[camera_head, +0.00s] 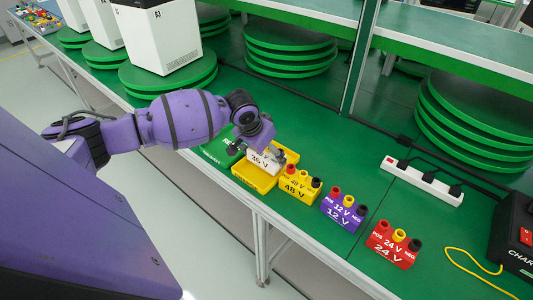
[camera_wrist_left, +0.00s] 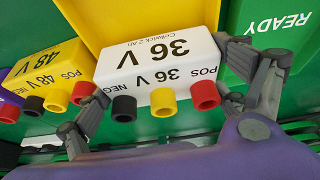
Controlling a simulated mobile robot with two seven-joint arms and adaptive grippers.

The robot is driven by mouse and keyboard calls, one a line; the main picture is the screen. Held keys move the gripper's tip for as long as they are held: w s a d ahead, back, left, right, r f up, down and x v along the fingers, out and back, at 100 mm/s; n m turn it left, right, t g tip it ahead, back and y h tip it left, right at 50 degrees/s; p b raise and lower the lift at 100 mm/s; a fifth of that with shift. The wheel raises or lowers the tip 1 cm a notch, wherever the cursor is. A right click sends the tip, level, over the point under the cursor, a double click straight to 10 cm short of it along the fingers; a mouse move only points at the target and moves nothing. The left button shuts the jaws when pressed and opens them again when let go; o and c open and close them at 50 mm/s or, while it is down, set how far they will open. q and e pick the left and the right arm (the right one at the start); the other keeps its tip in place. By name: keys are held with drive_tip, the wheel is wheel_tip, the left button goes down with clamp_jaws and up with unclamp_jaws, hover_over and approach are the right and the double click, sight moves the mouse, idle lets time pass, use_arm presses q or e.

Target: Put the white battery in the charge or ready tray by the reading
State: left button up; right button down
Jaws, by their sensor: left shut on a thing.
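The white 36 V battery (camera_head: 264,163) has red, yellow and black terminals, seen best in the left wrist view (camera_wrist_left: 152,66). My left gripper (camera_head: 259,150) is shut on it, one finger at each end, also in the left wrist view (camera_wrist_left: 170,95). The battery is over or in the yellow tray (camera_head: 252,180); I cannot tell whether it touches the tray floor. The green READY tray (camera_head: 216,152) is just left of the yellow tray, partly hidden by my arm. It shows at upper right in the left wrist view (camera_wrist_left: 278,48). My right gripper is not in view.
A yellow 48 V battery (camera_head: 298,188) stands close right of the yellow tray. A purple 12 V battery (camera_head: 341,212) and a red 24 V battery (camera_head: 393,248) stand further right. A white power strip (camera_head: 422,183) and black charger (camera_head: 515,245) are at the right. Green turntables (camera_head: 290,45) stand behind.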

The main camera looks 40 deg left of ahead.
use_arm(q)
drive_tip(key=shift+w, duration=0.1)
drive_tip(key=shift+f, duration=0.15)
drive_tip(key=shift+f, duration=0.35)
drive_tip(key=o, duration=1.5)
drive_tip(key=shift+f, duration=0.15)
drive_tip(key=shift+o, duration=0.2)
